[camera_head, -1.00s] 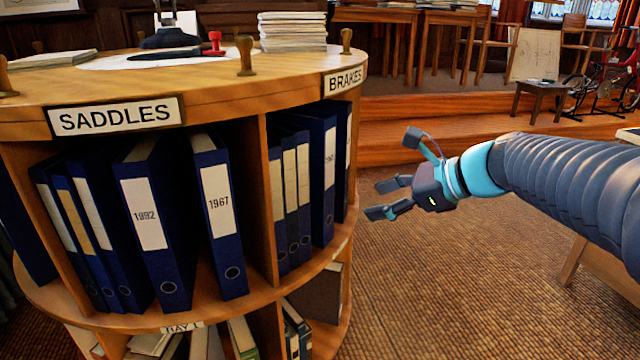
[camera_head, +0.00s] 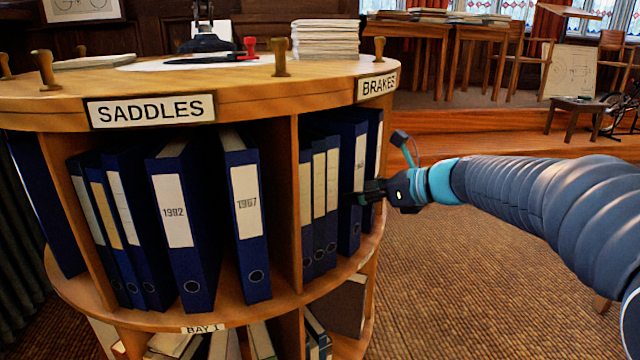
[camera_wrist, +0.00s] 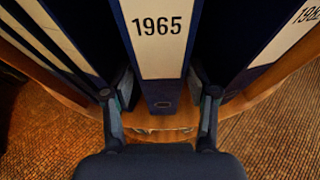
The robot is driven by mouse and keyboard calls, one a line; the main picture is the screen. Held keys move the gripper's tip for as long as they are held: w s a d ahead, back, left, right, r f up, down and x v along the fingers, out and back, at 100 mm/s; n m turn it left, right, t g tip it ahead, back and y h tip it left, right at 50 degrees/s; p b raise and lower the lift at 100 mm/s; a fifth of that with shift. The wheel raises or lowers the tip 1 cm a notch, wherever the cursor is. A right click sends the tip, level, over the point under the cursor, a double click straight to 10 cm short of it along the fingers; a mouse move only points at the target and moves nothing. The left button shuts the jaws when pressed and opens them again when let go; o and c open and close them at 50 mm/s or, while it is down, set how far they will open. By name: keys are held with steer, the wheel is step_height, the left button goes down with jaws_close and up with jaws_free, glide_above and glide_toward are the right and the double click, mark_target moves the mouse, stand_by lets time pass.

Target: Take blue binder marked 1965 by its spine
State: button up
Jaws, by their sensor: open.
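The blue binder marked 1965 (camera_wrist: 160,62) stands upright in the middle of the wrist view, its white label facing me and a finger hole low on its spine. In the head view it is the binder (camera_head: 348,232) in the BRAKES bay, its label partly hidden by my gripper. My gripper (camera_wrist: 163,100) is open, with one finger on each side of the lower spine. In the head view my gripper (camera_head: 362,194) is at the front of that bay. I cannot tell whether the fingers touch the binder.
Several blue binders (camera_head: 318,240) stand close on the left of it, and another (camera_wrist: 268,50) on the right. A wooden divider (camera_head: 287,190) separates the SADDLES bay. The round shelf (camera_head: 330,275) runs below. Carpet (camera_head: 470,270) lies open to the right.

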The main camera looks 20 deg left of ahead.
mark_target(342, 191)
steer(key=x, duration=0.5)
steer(key=shift+w+a+r+b, duration=0.1)
steer(key=shift+w+a+b, duration=0.05)
steer(key=shift+b, duration=0.15)
steer(key=shift+r, duration=0.1)
jaws_close()
